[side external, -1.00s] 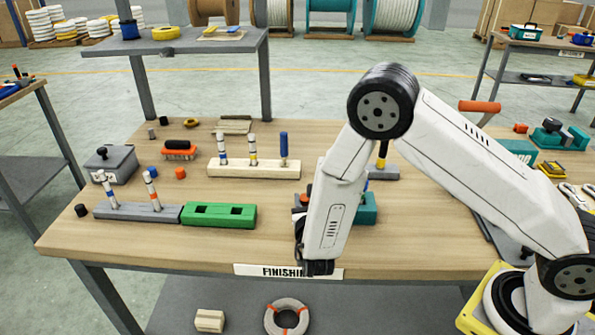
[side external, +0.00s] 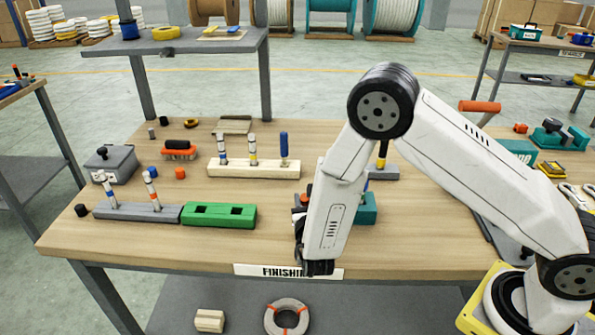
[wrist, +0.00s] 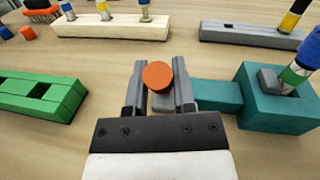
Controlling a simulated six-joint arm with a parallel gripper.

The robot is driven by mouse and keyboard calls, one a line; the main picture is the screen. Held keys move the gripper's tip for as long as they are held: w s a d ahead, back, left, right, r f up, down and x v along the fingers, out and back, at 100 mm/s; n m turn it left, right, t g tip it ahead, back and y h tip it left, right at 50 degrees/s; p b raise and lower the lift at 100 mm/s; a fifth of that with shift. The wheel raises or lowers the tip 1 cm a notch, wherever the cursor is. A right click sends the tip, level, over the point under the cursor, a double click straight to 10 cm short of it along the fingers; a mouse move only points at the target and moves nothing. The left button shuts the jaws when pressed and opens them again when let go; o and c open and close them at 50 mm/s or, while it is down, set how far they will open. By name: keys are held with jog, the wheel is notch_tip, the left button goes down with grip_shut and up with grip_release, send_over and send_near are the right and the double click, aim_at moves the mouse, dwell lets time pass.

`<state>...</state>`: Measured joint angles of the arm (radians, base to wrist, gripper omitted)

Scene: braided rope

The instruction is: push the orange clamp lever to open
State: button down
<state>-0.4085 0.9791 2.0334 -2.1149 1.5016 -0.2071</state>
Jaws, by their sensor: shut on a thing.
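In the wrist view my gripper (wrist: 160,84) has its two dark fingers on either side of the orange round end of the lever (wrist: 157,74), shut on it. A grey piece shows just under the orange end. The teal clamp block (wrist: 282,105) lies right of the fingers, with a narrower teal arm reaching towards them. A rope end with green and blue bands (wrist: 301,64) stands tilted in the block. In the side view the teal block (side external: 366,209) is partly hidden behind my arm, and my fingers are hidden there.
A green block with square holes (wrist: 40,95) lies left of my gripper. A cream holder (wrist: 112,27) and a grey holder (wrist: 240,36) with upright rope ends stand beyond it. A grey box (side external: 112,164) sits at the table's left. Bare wood separates these things.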

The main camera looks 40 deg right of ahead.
jog(key=shift+w+d+r, duration=0.1)
jog(key=shift+d, duration=0.05)
dwell(0.3)
jog(key=shift+w+d+r+g+y, duration=0.35)
jog(key=shift+w+d+g+y, duration=0.15)
jog(key=shift+g+y, duration=0.45)
jog(key=shift+w+d+r+m+g+y, duration=0.1)
jog(key=shift+w+d+m+g+y, duration=0.45)
jog(key=shift+g, duration=0.7)
jog(key=shift+w+d+g+y, duration=0.5)
jog(key=shift+g+y, duration=0.2)
jog(key=shift+y, duration=0.1)
jog(key=shift+w+d+f+g+y, duration=0.25)
jog(key=shift+w+d+g+y, duration=0.35)
jog(key=shift+g+y, duration=0.3)
jog(key=shift+w+d+f+g, duration=0.1)
jog(key=shift+f+g, duration=0.05)
jog(key=shift+g, duration=0.15)
